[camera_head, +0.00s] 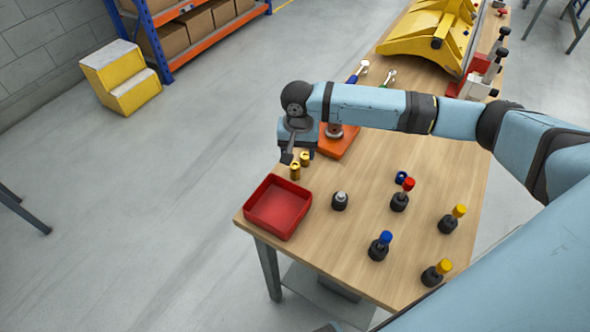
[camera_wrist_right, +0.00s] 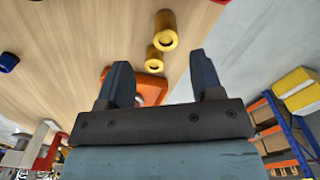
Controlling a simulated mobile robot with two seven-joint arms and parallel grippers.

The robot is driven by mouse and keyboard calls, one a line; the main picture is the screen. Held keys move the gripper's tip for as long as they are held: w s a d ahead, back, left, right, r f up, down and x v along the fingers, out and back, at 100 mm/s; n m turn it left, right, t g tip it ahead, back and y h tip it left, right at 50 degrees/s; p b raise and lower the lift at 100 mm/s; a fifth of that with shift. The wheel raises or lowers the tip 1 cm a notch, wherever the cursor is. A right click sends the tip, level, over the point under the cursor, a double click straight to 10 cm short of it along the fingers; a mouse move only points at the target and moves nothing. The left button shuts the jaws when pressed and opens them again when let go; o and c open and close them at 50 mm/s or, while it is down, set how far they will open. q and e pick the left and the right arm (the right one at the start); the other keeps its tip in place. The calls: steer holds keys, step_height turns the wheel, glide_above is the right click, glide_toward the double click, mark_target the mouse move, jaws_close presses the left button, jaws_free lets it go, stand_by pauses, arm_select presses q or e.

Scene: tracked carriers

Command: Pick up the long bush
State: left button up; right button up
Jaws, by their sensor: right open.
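Two brass-yellow bushes stand near the table's left edge, between the red tray and the orange plate. The one nearer the tray (camera_head: 295,172) looks the longer; it also shows at the top of the right wrist view (camera_wrist_right: 166,30). The shorter bush (camera_head: 305,160) stands close beside it, and in the right wrist view it (camera_wrist_right: 154,60) appears between my fingers. My right gripper (camera_head: 298,154) is open and empty, with its fingers pointing down just behind the bushes. In the right wrist view the fingers (camera_wrist_right: 160,70) are wide apart. My left gripper is out of view.
A red tray (camera_head: 250,209) sits at the table's front left corner. An orange plate (camera_head: 345,146) lies under my right arm. Several black holders with coloured tops, a grey-topped one (camera_head: 340,201) and a blue ring (camera_head: 401,177) stand to the right. A yellow fixture (camera_head: 425,35) stands at the back.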

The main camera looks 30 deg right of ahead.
mark_target(295, 165)
steer(key=shift+a+f, duration=0.25)
steer(key=shift+f, duration=1.45)
steer(key=shift+a+f, duration=0.2)
steer(key=shift+f, duration=1.45)
steer(key=c, duration=1)
